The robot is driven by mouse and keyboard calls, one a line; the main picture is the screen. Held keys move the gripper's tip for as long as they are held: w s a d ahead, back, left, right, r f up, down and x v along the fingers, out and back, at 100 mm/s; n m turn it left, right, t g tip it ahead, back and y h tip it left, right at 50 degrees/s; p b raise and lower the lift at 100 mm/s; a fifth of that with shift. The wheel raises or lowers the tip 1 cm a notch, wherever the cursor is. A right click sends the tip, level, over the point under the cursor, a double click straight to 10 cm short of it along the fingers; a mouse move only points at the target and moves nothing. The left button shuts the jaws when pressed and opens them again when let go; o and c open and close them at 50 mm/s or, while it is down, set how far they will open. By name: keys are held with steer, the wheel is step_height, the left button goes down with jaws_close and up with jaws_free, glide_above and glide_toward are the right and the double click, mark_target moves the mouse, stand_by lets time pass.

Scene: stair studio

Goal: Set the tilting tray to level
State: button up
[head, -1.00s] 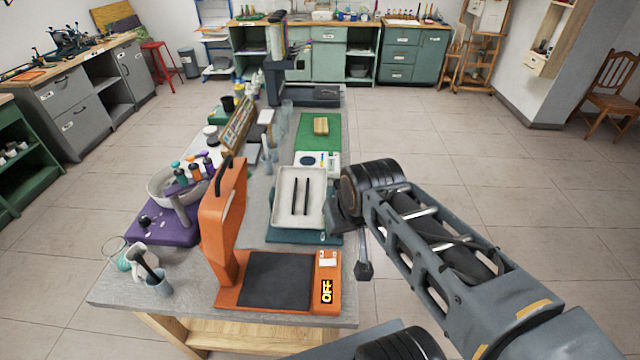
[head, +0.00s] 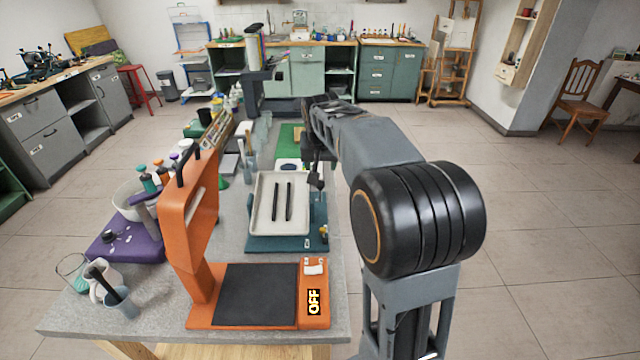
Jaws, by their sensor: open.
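The tilting tray (head: 258,215) is a shallow white tray on a teal base (head: 275,244), on the grey worktop. Two dark rods (head: 282,200) lie side by side in it. It looks slightly raised off its base, but I cannot tell its exact tilt from this angle. My gripper (head: 316,178) is open and points down at the tray's far right corner. The arm partly hides the gripper's surroundings, and I cannot tell whether it touches the tray.
An orange press-like device (head: 190,230) with a dark plate and an "OFF" display stands in front. A purple stand with a bowl (head: 125,238) and cups are at left. A green mat (head: 288,138) lies behind the tray.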

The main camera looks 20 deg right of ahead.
mark_target(320, 183)
steer(key=x, duration=1)
steer(key=shift+w, duration=0.1)
steer(key=shift+c, duration=0.2)
steer(key=shift+p, duration=0.35)
jaws_close()
